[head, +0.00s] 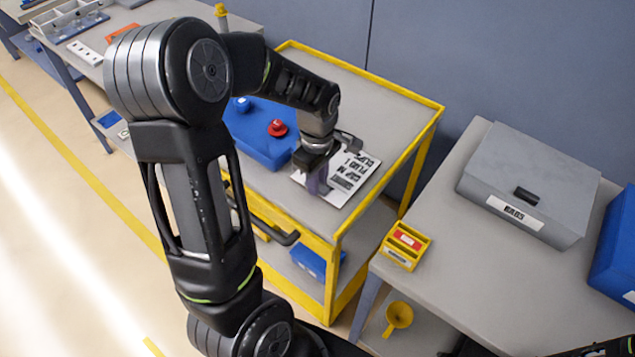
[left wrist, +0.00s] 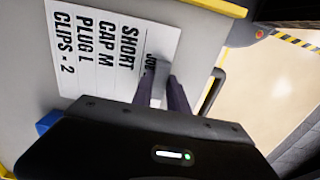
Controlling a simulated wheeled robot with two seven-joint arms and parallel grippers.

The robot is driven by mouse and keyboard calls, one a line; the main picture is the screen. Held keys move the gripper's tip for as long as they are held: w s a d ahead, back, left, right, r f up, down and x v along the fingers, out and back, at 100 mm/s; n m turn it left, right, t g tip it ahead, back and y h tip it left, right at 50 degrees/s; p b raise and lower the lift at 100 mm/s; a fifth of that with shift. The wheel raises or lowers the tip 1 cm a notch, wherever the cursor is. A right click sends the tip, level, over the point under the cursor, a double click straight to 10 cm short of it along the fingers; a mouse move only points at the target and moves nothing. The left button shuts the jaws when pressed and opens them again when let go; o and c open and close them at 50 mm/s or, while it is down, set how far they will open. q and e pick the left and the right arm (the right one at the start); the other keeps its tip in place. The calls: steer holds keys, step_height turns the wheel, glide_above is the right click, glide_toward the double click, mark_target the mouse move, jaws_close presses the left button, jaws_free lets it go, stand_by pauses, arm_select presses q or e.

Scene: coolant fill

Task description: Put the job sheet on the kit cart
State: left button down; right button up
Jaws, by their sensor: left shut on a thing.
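The job sheet (head: 352,174) is a white card with black printed lines. It is over the grey top of the yellow-railed kit cart (head: 350,95), near its front right part. My left gripper (head: 318,182) reaches down from above and is shut on the sheet's edge. In the left wrist view, the sheet (left wrist: 105,45) lies about parallel to the cart top, with the fingers (left wrist: 162,88) at its edge by the heading. I cannot tell whether the sheet touches the cart top. My right gripper is not in view.
A blue container (head: 258,133) with a blue cap and a red cap stands on the cart, left of the sheet. A yellow funnel (head: 398,317) is below. The cart's back is clear.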

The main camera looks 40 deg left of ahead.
arm_select(q)
steer(key=shift+f, duration=0.15)
steer(key=c, duration=1.3)
jaws_free()
step_height(320, 180, up, 12)
steer(key=p, duration=0.7)
steer(key=shift+r, duration=0.2)
